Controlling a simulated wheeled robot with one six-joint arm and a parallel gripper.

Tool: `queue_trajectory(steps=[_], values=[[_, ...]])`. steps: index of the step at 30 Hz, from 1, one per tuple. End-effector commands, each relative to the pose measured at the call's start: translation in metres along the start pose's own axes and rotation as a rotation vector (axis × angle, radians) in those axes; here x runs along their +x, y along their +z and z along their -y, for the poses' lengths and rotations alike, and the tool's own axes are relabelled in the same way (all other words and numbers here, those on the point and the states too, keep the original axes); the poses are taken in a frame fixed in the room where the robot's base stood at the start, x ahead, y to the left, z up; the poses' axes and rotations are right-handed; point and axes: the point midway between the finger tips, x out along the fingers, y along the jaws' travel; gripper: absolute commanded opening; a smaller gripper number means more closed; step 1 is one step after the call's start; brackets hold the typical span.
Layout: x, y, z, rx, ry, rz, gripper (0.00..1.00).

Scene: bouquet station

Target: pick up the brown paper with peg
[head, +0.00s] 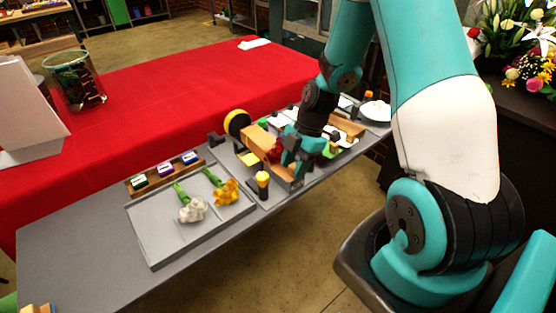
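A tan-brown piece (257,138) lies on the grey table, in the middle of the view beside a yellow disc; it looks like the brown paper, and I cannot make out a peg on it. My gripper (287,170) is low over the table, right at the near right end of this piece. A dark red thing shows between them. My gripper's fingers are small and partly hidden by the wrist, so I cannot tell whether they touch or hold anything.
A grey tray (158,234) holds a white flower (192,210) and an orange-yellow flower (227,192). A yellow-topped dark bottle (263,184) stands close left of my gripper. A yellow disc (237,121) stands behind. The table's near left end (75,255) is mostly clear.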

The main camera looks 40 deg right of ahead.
Motion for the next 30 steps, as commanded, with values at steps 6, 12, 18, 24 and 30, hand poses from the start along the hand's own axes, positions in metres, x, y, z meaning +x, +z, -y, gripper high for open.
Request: queue_trajectory(steps=[6, 12, 18, 24, 30], values=[[0.0, 0.0, 0.0, 0.0, 0.0, 0.0, 0.02], [-0.001, 0.0, 0.0, 0.0, 0.001, 0.0, 0.0], [-0.004, -0.001, -0.001, 0.0, 0.002, 0.0, 0.0], [-0.026, -0.01, -0.001, -0.003, 0.006, 0.003, 0.0], [-0.079, -0.032, -0.002, -0.004, 0.01, 0.005, 0.0]])
